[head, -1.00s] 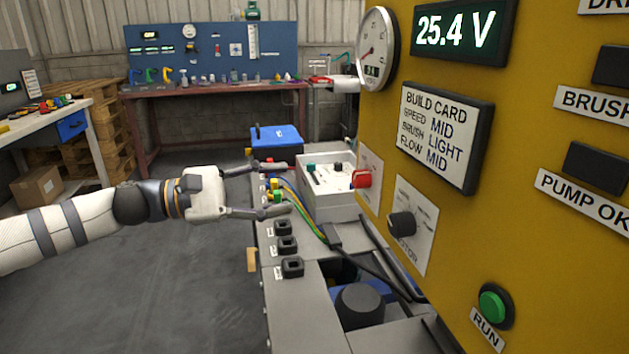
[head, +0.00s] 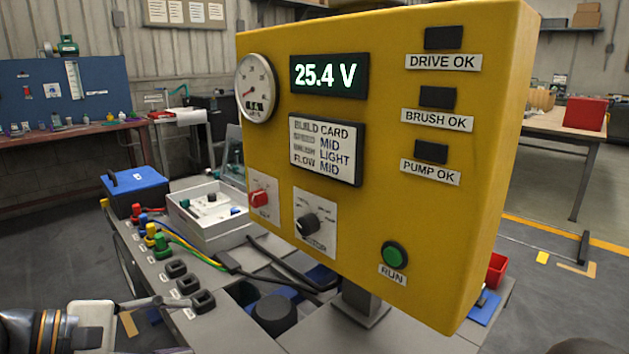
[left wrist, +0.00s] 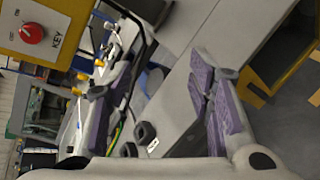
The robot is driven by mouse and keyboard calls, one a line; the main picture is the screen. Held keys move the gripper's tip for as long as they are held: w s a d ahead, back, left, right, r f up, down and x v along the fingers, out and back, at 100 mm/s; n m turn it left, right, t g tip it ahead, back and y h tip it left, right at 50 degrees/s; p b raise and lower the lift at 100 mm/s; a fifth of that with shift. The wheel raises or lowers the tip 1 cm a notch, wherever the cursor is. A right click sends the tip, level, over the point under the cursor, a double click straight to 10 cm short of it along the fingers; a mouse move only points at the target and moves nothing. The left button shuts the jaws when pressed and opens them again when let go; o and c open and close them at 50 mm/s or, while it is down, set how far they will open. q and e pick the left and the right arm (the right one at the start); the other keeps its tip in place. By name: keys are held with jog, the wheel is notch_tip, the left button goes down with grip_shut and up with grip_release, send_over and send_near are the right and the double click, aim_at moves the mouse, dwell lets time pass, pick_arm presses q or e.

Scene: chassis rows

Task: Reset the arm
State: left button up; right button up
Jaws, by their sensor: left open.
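My left gripper (head: 180,325) is at the lower left of the head view, beside the row of black square sockets (head: 189,285) along the bench's near-left edge. Its arm is mostly cut off by the frame. In the left wrist view the gripper (left wrist: 155,92) has its two purple-padded fingers spread apart, with nothing between them but the grey bench top and a black socket (left wrist: 145,131) beyond. My right gripper does not show.
The yellow panel (head: 375,225) with gauge, display, build card, knob and green RUN button (head: 395,254) stands close on the right. Coloured plugs (head: 161,243) with cables, a white box (head: 208,234) and a blue case (head: 134,190) line the bench. Floor is clear further left.

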pick_arm(q)
jog(key=s+d+f+m+g+y+p, duration=0.1)
jog(key=s+d+f+m+g+y, duration=0.25)
jog(key=s+f, duration=0.65)
jog(key=s+d+f+m+g+y+p, duration=0.15)
jog(key=s+d+f+m+g, duration=0.3)
jog(key=s+f, duration=0.6)
jog(key=s+a+m+g+y, duration=0.1)
jog(key=s+a+m+y, duration=0.1)
jog(key=s, duration=0.7)
jog(key=s+a+m+g+y+p, duration=0.1)
jog(key=s+a+m+y, duration=0.2)
jog(key=s, duration=0.7)
jog(key=shift+a+m+g, duration=0.4)
jog(key=shift+a+m, duration=0.25)
jog(key=shift+m, duration=0.25)
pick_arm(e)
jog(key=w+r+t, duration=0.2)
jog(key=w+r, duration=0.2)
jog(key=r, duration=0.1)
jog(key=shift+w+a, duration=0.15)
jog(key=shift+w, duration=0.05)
